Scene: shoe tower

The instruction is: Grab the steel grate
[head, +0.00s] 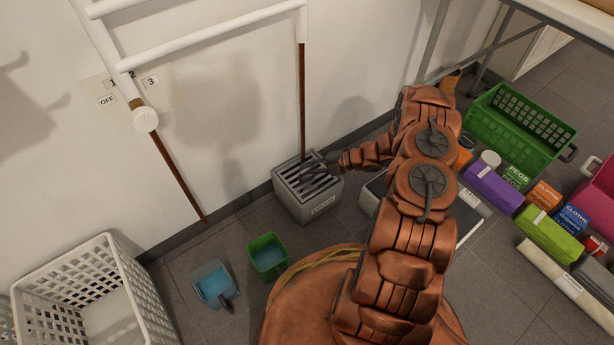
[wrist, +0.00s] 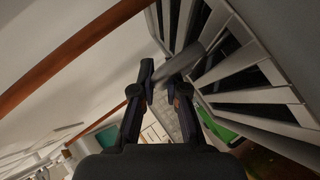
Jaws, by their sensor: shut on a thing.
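The steel grate (head: 296,182) is the slatted top on a grey box by the wall, in the middle of the head view. In the wrist view the grate (wrist: 250,80) fills the upper right, with pale slats and dark gaps. My gripper (head: 330,163) reaches it from the right. In the wrist view my gripper (wrist: 164,84) is shut on a grey bar-like handle (wrist: 187,61) at the grate. The grate appears to lie on the box; I cannot tell whether it is raised at all. My gripper hides part of its right side.
A brown pole (head: 302,100) stands against the wall just behind the box. A green bucket (head: 267,256), a blue dustpan-like container (head: 213,285) and a white basket (head: 55,276) are at left. A green crate (head: 480,118) and several packages lie right.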

